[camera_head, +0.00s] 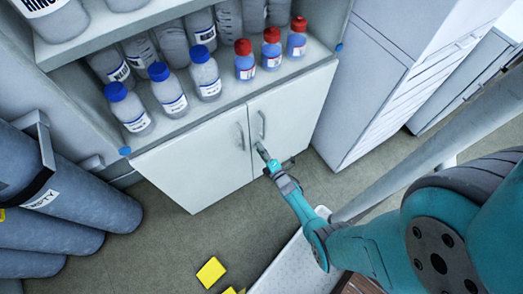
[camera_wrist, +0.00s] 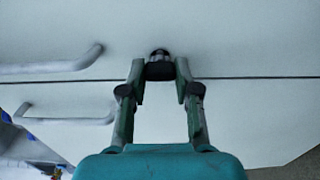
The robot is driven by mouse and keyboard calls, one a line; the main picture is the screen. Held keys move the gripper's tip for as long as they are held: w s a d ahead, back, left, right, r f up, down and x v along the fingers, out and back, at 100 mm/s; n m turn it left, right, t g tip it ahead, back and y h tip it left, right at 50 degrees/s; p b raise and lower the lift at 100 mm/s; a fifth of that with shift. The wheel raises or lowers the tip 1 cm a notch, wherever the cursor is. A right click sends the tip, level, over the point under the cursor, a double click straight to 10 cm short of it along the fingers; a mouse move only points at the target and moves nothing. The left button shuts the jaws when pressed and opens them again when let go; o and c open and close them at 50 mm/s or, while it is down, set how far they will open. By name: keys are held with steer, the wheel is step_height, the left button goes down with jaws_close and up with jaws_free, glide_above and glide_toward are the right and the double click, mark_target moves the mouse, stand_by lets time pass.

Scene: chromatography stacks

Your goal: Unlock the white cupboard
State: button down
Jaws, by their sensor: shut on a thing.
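The white cupboard (camera_head: 195,160) has two doors, which look closed, with a grey handle on each, the left handle (camera_head: 241,136) and the right handle (camera_head: 262,125). My gripper (camera_head: 264,156) is at the cupboard front, just below the handles and close to the seam between the doors. In the wrist view my gripper (camera_wrist: 160,75) has its two fingers shut on a small dark round lock knob (camera_wrist: 160,57) on a door face. The seam runs across just below the knob. The fingers partly hide the knob's sides.
Blue-capped bottles (camera_head: 172,92) and red-capped bottles (camera_head: 271,50) stand on the open shelf above the doors. Grey cylinders (camera_head: 85,200) lie at the left. A tall white cabinet (camera_head: 370,90) stands at the right.

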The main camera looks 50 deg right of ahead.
steer(key=c, duration=0.8)
jaws_free()
steer(key=shift+c, duration=0.2)
steer(key=v, duration=1.2)
